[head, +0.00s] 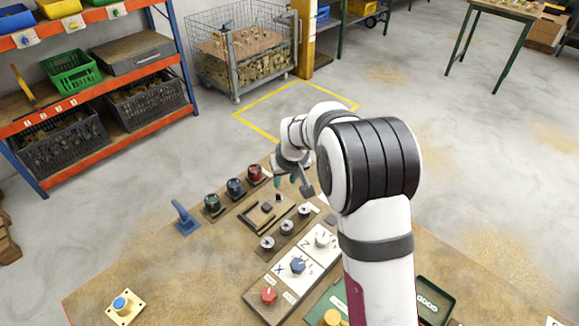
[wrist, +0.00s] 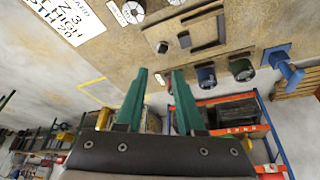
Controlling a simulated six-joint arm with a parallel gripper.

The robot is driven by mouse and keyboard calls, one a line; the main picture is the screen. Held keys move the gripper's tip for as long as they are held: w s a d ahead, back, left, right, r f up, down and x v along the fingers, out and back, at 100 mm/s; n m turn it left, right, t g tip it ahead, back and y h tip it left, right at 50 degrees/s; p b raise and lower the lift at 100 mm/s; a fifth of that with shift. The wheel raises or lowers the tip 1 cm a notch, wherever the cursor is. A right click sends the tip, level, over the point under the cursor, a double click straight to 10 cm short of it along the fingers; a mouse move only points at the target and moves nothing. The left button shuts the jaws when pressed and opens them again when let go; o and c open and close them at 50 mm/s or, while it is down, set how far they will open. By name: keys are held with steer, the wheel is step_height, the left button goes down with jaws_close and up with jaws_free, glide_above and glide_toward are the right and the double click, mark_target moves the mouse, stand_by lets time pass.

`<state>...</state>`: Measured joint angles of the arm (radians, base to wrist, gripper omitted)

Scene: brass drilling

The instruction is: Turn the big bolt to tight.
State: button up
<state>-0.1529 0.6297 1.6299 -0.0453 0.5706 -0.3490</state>
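No thing is plainly marked as the big bolt, and I cannot tell which one it is. A wooden fixture (head: 257,222) with dark bars lies on the bench; it also shows at the top of the wrist view (wrist: 215,47), with a small dark round part (wrist: 163,47) on it. In the head view, my gripper (head: 285,181) is at the fixture's far end, partly hidden by my arm. A grey paddle-like part (head: 306,181) shows beside it.
Silver round parts (head: 286,228) and the X and Z knobs (head: 298,265) are in front. The left bench top is mostly clear.

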mark_target(278, 195)
steer(key=v, duration=0.6)
steer(key=shift+d+r, duration=0.2)
steer(key=shift+r, duration=0.15)
steer(key=shift+s, duration=0.1)
steer(key=v, duration=1.5)
steer(key=shift+r, duration=0.35)
steer(key=shift+d, duration=0.1)
steer(key=shift+o, duration=1)
steer(key=w+a+f+m, duration=0.1)
steer(key=w+a+f, duration=0.1)
steer(key=f, duration=0.7)
steer(key=w+a+f+m+h, duration=0.1)
steer(key=w+f, duration=0.3)
steer(key=f, duration=0.5)
steer(key=shift+w+a+m, duration=0.2)
steer(key=shift+a+m, duration=0.3)
steer(key=shift+a, duration=0.35)
steer(key=x, duration=1.4)
steer(key=shift+w+d+f, duration=0.1)
steer(key=shift+w+f, duration=0.1)
steer(key=shift+f, duration=0.05)
jaws_close()
